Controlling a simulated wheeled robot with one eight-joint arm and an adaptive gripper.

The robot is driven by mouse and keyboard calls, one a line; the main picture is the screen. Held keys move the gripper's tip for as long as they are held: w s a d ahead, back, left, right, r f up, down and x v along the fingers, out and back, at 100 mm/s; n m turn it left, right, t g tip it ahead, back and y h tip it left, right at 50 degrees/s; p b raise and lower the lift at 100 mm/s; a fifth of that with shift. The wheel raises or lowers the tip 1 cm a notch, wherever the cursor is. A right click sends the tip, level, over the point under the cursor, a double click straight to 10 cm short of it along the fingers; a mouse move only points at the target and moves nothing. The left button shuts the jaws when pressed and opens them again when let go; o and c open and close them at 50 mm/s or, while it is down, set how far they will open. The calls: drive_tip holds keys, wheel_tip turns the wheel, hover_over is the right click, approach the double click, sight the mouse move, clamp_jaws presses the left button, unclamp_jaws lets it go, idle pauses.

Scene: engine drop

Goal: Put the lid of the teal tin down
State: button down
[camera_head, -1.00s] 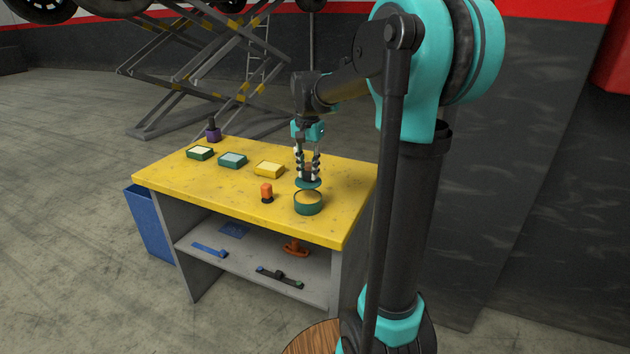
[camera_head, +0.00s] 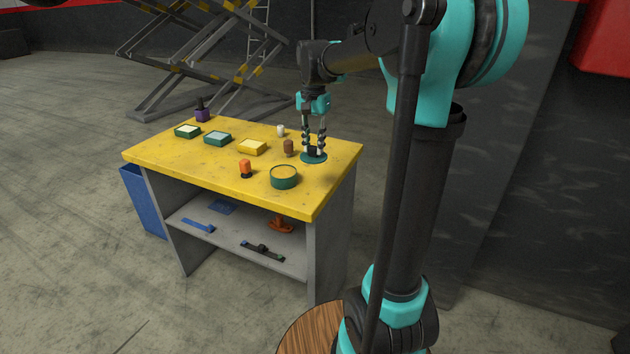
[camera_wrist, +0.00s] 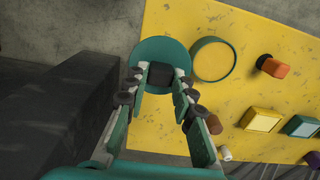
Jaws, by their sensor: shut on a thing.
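The teal lid (camera_head: 313,160) is a flat disc with a dark knob. In the wrist view the lid (camera_wrist: 164,52) shows beyond the fingertips. My gripper (camera_head: 313,148) is shut on the knob, with the lid low over the back right of the yellow tabletop. I cannot tell whether the lid touches the table. In the wrist view my gripper (camera_wrist: 158,78) has a finger on each side of the knob. The teal tin (camera_head: 284,179) stands open-topped in front of the lid and to its left, apart from it. The tin (camera_wrist: 197,62) is beside the lid in the wrist view.
On the yellow table (camera_head: 310,193) stand an orange-topped piece (camera_head: 246,168), a brown piece (camera_head: 288,148), a white piece (camera_head: 281,131), a yellow box (camera_head: 252,147), two teal-green boxes and a purple piece (camera_head: 202,115). The table's right edge is close to the lid.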

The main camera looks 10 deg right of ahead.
wheel_tip(320, 180, down, 12)
drive_tip(key=shift+f, duration=0.1)
idle(0.4)
drive_tip(key=c, duration=1.3)
unclamp_jaws()
drive_tip(key=shift+f, duration=0.1)
wheel_tip(320, 180, up, 12)
drive_tip(key=s+d+f+n+t, duration=0.1)
drive_tip(key=s+f+n, duration=0.1)
drive_tip(key=s+f, duration=0.4)
drive_tip(key=s+d+f+n+t, duration=0.1)
drive_tip(key=s+f+n, duration=0.1)
drive_tip(key=s+f, duration=0.5)
drive_tip(key=s+d+f+n+t, duration=0.2)
drive_tip(key=s+f, duration=0.4)
drive_tip(key=s, duration=0.3)
drive_tip(key=shift+f+n, duration=0.4)
drive_tip(key=shift+n, duration=0.2)
